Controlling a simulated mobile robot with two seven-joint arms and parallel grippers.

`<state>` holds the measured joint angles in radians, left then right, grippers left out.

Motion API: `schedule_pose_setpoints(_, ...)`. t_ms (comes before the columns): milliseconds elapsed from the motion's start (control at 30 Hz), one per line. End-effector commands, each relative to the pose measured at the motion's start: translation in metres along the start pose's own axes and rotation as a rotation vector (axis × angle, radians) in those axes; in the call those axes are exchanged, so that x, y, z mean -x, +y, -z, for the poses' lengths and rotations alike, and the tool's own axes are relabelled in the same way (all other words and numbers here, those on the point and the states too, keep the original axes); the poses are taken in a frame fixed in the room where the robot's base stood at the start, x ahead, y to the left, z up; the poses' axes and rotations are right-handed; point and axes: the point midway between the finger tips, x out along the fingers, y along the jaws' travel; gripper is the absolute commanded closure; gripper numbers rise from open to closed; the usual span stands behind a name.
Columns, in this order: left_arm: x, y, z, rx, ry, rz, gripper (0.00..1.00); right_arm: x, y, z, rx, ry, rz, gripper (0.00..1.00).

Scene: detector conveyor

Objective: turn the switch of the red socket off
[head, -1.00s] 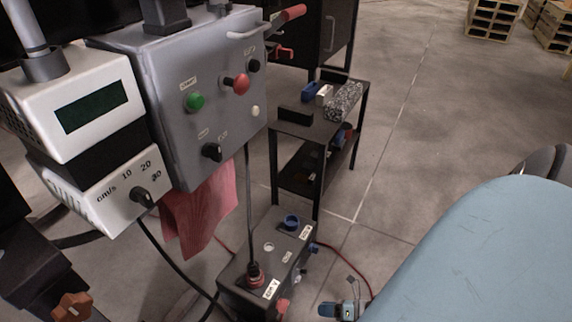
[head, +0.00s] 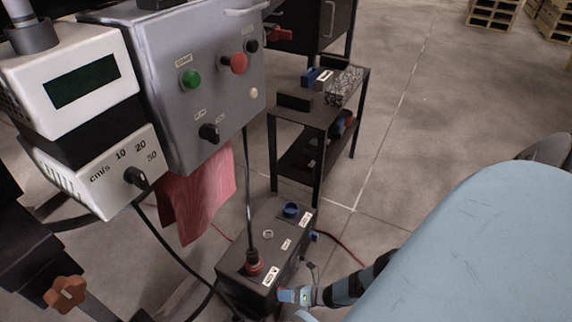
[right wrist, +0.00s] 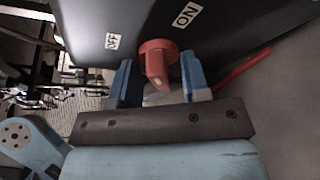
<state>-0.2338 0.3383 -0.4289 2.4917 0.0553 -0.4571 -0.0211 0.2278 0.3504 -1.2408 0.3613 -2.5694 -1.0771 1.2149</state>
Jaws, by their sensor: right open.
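The red socket (head: 254,264) sits on top of the dark socket box (head: 233,271) on the floor, with a cable rising from it. In the right wrist view a red rotary switch (right wrist: 156,60) sits on the dark box face between an OFF label on the left and an ON label on the right. I cannot tell which label it is set to. My right gripper (right wrist: 157,70) is open, its two blue fingers on either side of the switch. In the head view my right gripper (head: 288,296) is at the box's near right side and hides the switch. My left gripper is out of view.
A blue socket (head: 291,210) is at the box's far end. A grey control cabinet (head: 175,120) and a white speed display unit (head: 70,65) stand at left, with a red cloth (head: 200,198) hanging below. A black shelf cart (head: 310,112) stands behind. The floor at right is open.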

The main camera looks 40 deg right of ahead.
Motion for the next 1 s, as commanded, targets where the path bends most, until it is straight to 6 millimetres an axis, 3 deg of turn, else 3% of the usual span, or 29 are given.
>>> schedule_pose_setpoints(233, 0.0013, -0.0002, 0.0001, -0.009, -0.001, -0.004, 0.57, -0.0004, 0.0000, 0.0000, 0.000, 0.000, 0.001, 0.57)
schedule_pose_setpoints(367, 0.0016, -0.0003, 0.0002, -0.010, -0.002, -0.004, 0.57, -0.0003, 0.0000, 0.0000, 0.000, 0.000, 0.001, 0.87)
schedule_pose_setpoints(733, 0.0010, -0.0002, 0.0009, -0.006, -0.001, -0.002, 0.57, 0.0001, 0.0004, 0.0001, 0.041, 0.000, 0.017, 0.88)
schedule_pose_setpoints(1000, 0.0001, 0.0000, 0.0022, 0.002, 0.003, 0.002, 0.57, 0.0003, 0.0013, 0.0006, 0.197, 0.001, 0.082, 0.88)
